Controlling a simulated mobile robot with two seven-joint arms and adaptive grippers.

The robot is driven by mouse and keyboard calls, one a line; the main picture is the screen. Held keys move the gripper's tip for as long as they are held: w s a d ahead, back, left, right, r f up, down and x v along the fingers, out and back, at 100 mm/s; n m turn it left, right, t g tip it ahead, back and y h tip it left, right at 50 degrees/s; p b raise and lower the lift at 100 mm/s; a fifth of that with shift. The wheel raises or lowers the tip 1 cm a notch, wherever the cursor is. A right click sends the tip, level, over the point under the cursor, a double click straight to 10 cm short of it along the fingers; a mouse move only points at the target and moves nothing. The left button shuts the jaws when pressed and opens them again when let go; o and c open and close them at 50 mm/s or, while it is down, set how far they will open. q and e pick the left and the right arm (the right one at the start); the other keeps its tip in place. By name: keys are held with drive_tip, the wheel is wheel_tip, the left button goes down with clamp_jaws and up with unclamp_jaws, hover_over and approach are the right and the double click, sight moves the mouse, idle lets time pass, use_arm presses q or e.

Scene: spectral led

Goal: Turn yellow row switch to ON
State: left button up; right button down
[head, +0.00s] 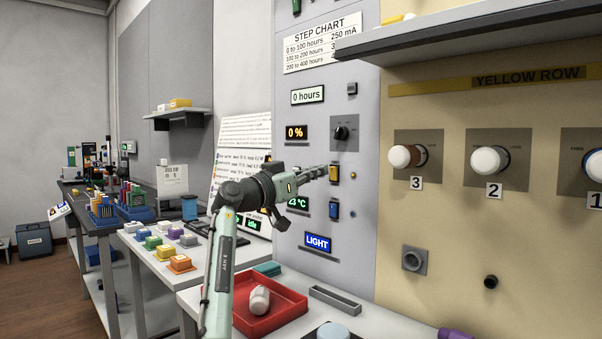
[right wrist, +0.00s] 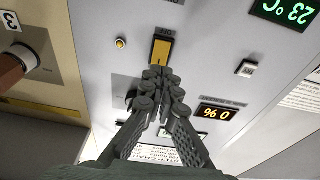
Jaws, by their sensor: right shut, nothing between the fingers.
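The yellow rocker switch (head: 334,173) is on the grey control panel (head: 365,120), above a blue rocker switch (head: 334,210). The yellow switch also shows in the right wrist view (right wrist: 161,50), just past my fingertips. I cannot tell from its face whether it is ON or OFF. My right gripper (head: 322,171) is shut and empty, its fingers pointing at the panel right by the yellow switch. In the right wrist view, the closed fingertips (right wrist: 160,75) overlap the switch's near edge; I cannot tell whether they touch it. My left gripper is not in view.
A small yellow indicator (right wrist: 120,43) sits beside the switch. A black knob (head: 341,132) and a 0 % display (head: 296,132) are above it. The yellow row panel (head: 450,230) with white-capped fixtures is at right. A red tray (head: 270,318) lies on the bench below.

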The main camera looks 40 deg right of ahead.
sight(335, 162)
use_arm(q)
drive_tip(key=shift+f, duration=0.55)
use_arm(e)
drive_tip(key=shift+d+r, duration=0.15)
drive_tip(key=shift+d, duration=0.8)
drive_tip(key=shift+d, duration=0.15)
drive_tip(key=shift+d+r+b, duration=0.25)
drive_tip(key=shift+d+b, duration=0.1)
drive_tip(key=shift+b, duration=0.3)
drive_tip(key=shift+r+p, duration=0.35)
drive_tip(key=shift+r, duration=0.15)
drive_tip(key=shift+w+d+y+p, duration=0.1)
drive_tip(key=shift+y+p, duration=0.3)
drive_tip(key=shift+y, duration=0.1)
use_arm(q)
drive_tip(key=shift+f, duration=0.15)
use_arm(e)
drive_tip(key=shift+d, duration=0.1)
